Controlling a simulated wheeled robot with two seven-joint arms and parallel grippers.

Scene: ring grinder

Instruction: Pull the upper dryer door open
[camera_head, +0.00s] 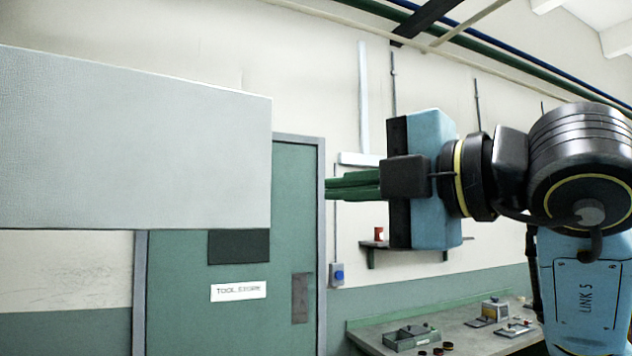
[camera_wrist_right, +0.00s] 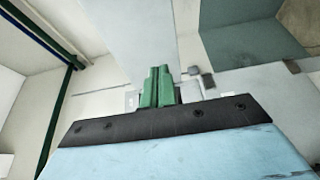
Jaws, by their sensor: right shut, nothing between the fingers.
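A large flat pale grey panel (camera_head: 130,150) fills the left of the head view. It may be the upper dryer door, but no handle or hinge shows, so I cannot tell. My right gripper (camera_head: 330,187) is to the right of the panel's edge, its green fingers pointing left. They are shut together and empty. In the head view a gap shows between the fingertips and the panel. The right wrist view shows the same shut fingers (camera_wrist_right: 158,72) in front of a pale surface (camera_wrist_right: 130,35). My left gripper is out of view.
A green door (camera_head: 215,310) marked TOOL STORE stands behind the panel. A workbench (camera_head: 470,345) with several small items is at the lower right, below a wall shelf (camera_head: 376,244) with a red item. A small switch box (camera_head: 337,274) is on the wall.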

